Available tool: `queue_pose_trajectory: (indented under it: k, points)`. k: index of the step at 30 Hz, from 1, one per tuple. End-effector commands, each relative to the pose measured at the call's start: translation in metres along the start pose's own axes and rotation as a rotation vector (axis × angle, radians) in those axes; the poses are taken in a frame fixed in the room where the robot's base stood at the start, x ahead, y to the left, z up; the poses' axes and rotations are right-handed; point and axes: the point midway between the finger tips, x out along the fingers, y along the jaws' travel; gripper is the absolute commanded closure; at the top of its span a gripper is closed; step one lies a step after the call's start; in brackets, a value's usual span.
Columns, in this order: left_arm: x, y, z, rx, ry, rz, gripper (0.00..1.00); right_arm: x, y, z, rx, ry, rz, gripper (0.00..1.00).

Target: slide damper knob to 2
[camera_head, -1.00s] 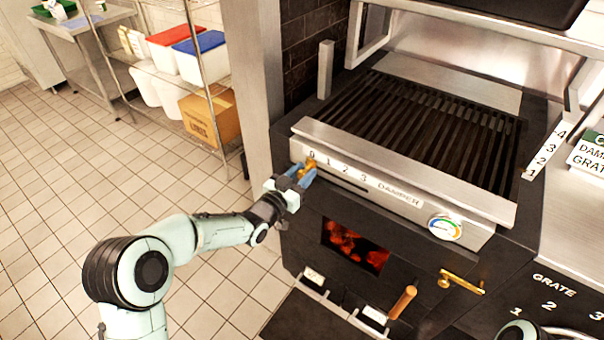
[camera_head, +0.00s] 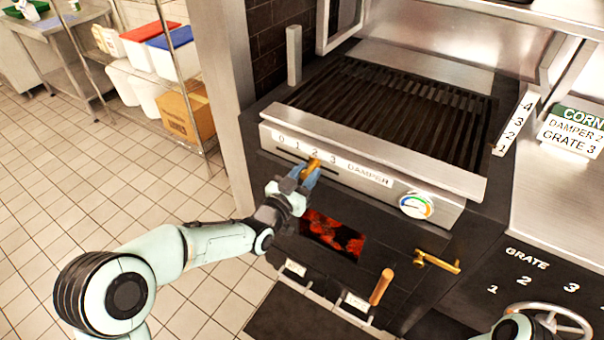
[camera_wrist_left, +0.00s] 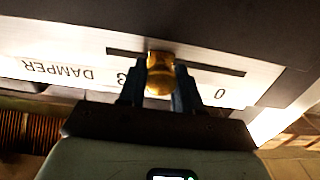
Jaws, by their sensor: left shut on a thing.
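The brass damper knob (camera_head: 313,163) sits in the slot under the number strip (camera_head: 366,175) on the front of the steel grill. In the head view it is at about the 2, between 1 and 3. My left gripper (camera_head: 307,174) is shut on the knob from the front. In the left wrist view, the knob (camera_wrist_left: 160,75) is between the two dark fingers (camera_wrist_left: 160,90). That view shows the label upside down, with 3 and 0 visible on either side and the numbers between hidden.
Below are the glowing firebox window (camera_head: 333,234), a brass latch (camera_head: 437,262) and a wooden handle (camera_head: 381,287). A round gauge (camera_head: 416,205) is right of the label. An order card (camera_head: 573,132) reads DAMPER 2, GRATE 3. A grate wheel (camera_head: 550,325) is at lower right.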

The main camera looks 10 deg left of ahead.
Motion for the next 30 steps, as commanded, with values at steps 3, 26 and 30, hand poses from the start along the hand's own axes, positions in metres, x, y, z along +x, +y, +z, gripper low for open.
queue_pose_trajectory:
  k: [3,26,30]
  points:
    - [0.000,0.000,-0.001,0.000,0.000,0.001,1.00,-0.001,-0.001,0.000,0.000,0.000,-0.001,1.00]
    - [-0.031,-0.001,-0.002,0.001,0.000,-0.003,0.45,-0.002,-0.001,0.003,-0.001,-0.009,-0.001,1.00]
    - [-0.064,-0.001,-0.002,0.001,0.000,-0.002,0.45,-0.004,-0.002,0.005,-0.002,-0.016,-0.001,1.00]
